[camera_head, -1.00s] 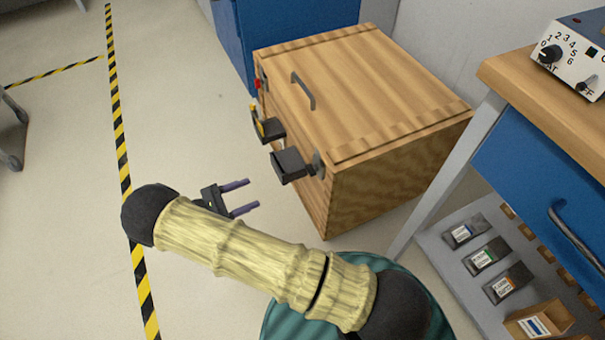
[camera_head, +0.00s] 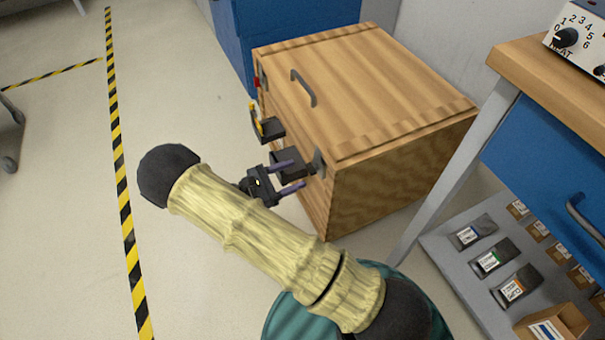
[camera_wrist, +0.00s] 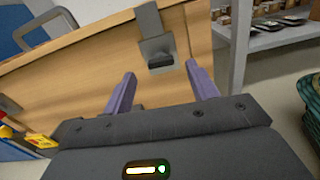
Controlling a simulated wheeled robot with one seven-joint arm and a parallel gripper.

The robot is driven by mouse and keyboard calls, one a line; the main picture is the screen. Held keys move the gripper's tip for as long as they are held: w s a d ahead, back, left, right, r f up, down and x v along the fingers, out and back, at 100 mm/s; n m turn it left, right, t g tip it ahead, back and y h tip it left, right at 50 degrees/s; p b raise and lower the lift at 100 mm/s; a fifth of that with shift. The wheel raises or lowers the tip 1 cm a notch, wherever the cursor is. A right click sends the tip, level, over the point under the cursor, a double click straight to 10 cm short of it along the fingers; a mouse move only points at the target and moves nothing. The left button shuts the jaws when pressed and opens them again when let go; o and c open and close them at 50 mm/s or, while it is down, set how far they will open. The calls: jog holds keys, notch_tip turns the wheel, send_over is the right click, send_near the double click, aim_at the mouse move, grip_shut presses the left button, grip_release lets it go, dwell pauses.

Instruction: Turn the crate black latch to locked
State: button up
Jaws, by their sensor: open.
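The wooden crate (camera_head: 395,85) stands on the floor with its latched face to the left. The black latch (camera_head: 284,160) sticks out from a grey plate near that face's near corner. In the wrist view the black latch (camera_wrist: 158,50) is ahead, its dark block between and just beyond the fingertips. My gripper (camera_head: 298,173) is open at the black latch, its purple fingers apart. In the wrist view nothing is held in my gripper (camera_wrist: 160,72). I cannot tell whether the fingers touch the latch.
Farther along the same face are a dark latch with a yellow part (camera_head: 267,126) and a red part (camera_head: 257,82). A grey handle (camera_head: 304,88) sits on the crate's top. A workbench with a blue drawer (camera_head: 545,150) stands at right.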

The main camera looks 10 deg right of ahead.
aim_at(308, 169)
jog(key=shift+b+x, duration=0.5)
jog(key=shift+x, duration=1.45)
jog(key=c, duration=1)
